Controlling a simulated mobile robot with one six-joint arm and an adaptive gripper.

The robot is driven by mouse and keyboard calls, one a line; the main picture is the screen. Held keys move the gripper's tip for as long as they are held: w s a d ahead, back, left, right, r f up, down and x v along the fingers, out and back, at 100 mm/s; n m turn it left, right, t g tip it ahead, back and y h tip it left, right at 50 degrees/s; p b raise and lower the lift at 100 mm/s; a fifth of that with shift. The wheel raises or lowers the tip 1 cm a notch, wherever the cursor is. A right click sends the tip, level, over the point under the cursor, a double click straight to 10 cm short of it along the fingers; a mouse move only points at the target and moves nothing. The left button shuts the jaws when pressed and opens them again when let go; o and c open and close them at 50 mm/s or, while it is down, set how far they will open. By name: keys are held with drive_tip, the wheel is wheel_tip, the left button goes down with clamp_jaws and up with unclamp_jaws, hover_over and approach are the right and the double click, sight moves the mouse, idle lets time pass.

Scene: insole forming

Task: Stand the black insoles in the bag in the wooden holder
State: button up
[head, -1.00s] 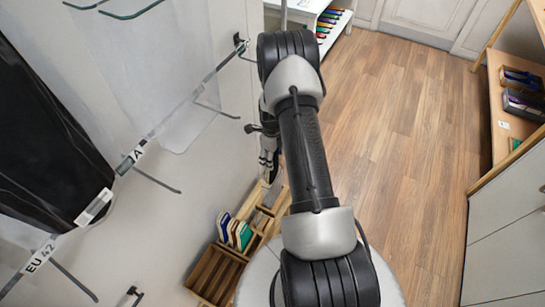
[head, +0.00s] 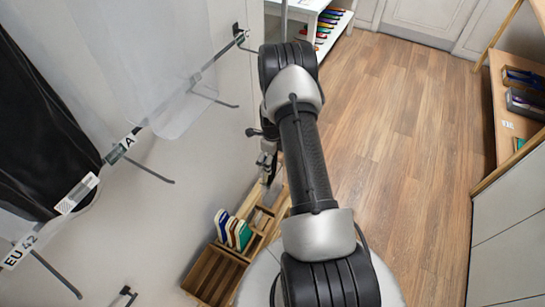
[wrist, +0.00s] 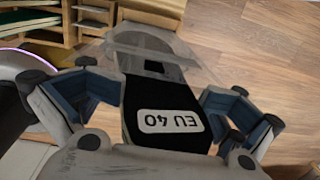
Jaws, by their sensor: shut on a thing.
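My gripper (wrist: 160,110) is shut on a black insole (wrist: 150,92) with a white "EU 40" label, which reads upside down in the wrist view. Clear film shows around and beyond the insole. In the head view my gripper (head: 267,165) hangs beside the white wall, above the far end of the wooden holder, with a narrow dark shape below it. The wooden holder (head: 213,277) stands low by the wall, with several compartments. White, blue, red and green insoles (head: 233,230) stand upright in its middle. Its near compartment looks empty. My arm hides part of it.
Metal hooks stick out from the wall at the left; a bagged black item (head: 40,115) hangs there by an "EU 42" label (head: 20,250). A white shelf (head: 310,20) stands at the back. A cabinet (head: 510,210) lines the right. The wood floor (head: 400,130) between is clear.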

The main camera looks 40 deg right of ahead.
sight(273, 171)
drive_tip(key=shift+g, duration=0.3)
drive_tip(key=s+f, duration=0.1)
drive_tip(key=s+a+f, duration=0.1)
drive_tip(key=f, duration=0.2)
drive_tip(key=shift+s+a+f, duration=0.2)
drive_tip(key=shift+s+a, duration=0.05)
drive_tip(key=shift+s, duration=0.15)
drive_tip(key=shift+w+d+f, duration=0.25)
drive_tip(key=shift+w+f, duration=0.1)
drive_tip(key=shift+f, duration=0.35)
drive_tip(key=c, duration=0.3)
drive_tip(key=shift+w+d+f, duration=0.15)
drive_tip(key=shift+w+f, duration=0.05)
drive_tip(key=shift+w, duration=0.05)
drive_tip(key=shift+c, duration=0.3)
drive_tip(key=shift+s+r, duration=0.1)
drive_tip(key=o, duration=2.3)
